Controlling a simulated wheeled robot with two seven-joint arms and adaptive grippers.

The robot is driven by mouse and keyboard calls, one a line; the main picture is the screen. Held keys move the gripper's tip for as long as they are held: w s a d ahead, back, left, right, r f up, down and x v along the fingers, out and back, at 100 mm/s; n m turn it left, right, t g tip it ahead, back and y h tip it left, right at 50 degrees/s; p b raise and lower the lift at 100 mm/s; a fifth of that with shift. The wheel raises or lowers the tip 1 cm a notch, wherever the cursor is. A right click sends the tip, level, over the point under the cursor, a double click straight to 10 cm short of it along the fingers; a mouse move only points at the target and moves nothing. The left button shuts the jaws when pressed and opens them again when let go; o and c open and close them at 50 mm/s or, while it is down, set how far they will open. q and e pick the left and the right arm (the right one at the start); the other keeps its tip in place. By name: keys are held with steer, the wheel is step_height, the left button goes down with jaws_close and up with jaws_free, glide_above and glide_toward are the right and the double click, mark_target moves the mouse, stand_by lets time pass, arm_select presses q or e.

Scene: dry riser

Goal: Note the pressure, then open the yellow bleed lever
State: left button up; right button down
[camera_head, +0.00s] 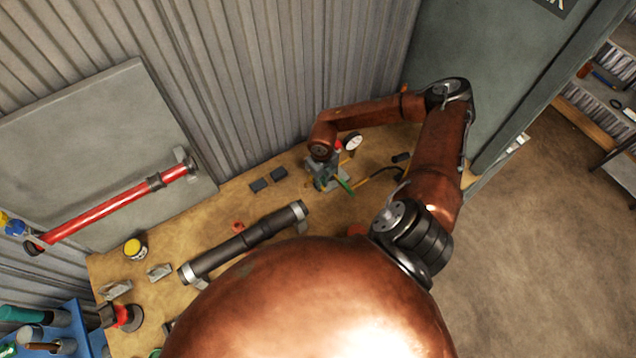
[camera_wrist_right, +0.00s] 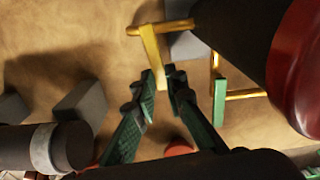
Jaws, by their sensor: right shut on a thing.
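The yellow bleed lever (camera_wrist_right: 151,45) shows in the right wrist view as a tapered yellow bar with a crosspiece at its top. My right gripper (camera_wrist_right: 161,80) has its green fingers closed on the lever's lower end. In the head view my right gripper (camera_head: 327,178) is over the small valve assembly on the bench, partly hidden by my arm. A round white-faced pressure gauge (camera_head: 352,142) stands just right of it. Its reading is too small to make out. My left gripper is in neither view.
The wooden bench (camera_head: 215,208) carries a dark pipe (camera_head: 243,243) with metal ends, two small dark blocks and a yellow-lidded tin (camera_head: 134,248). A red pipe (camera_head: 115,207) is on the grey panel at left. Corrugated wall stands close behind. Open floor lies at right.

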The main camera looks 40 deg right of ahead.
steer(key=c, duration=2)
jaws_free()
steer(key=shift+o, duration=0.2)
step_height(320, 180, up, 12)
